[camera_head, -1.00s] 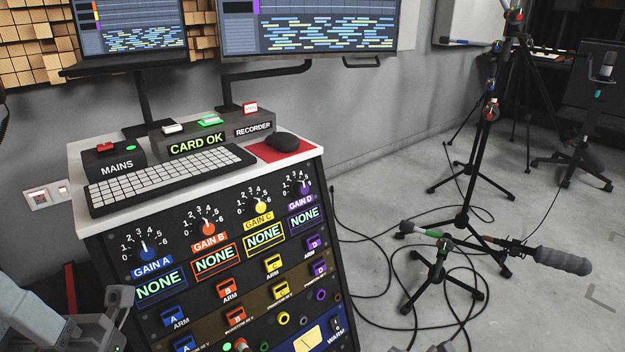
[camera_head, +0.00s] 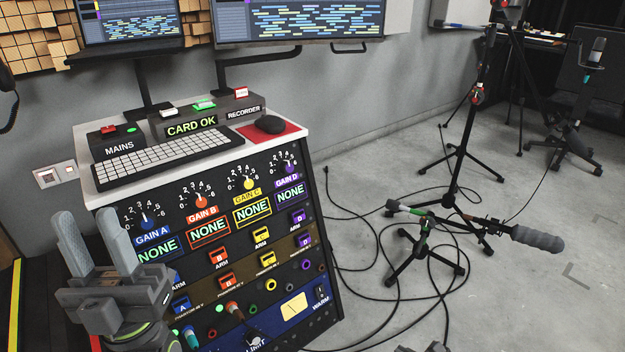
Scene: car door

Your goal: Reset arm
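My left gripper (camera_head: 92,222) is in the lower left of the head view, its two grey fingers pointing up with a clear gap between them. It is open and empty. It stands in front of the left side of the audio console (camera_head: 285,262), hiding a part of its front panel; whether it touches the panel cannot be told. My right gripper cannot be made out; only a small dark piece shows at the bottom edge. The console carries gain knobs, four-colour ARM switches and displays reading NONE.
The console top holds a keyboard (camera_head: 168,157), a MAINS box (camera_head: 118,143), a recorder box (camera_head: 190,126) reading CARD OK and a mouse (camera_head: 270,124). Microphone stands (camera_head: 421,243) and loose cables (camera_head: 372,292) occupy the floor to the right. Bare floor shows at the lower right.

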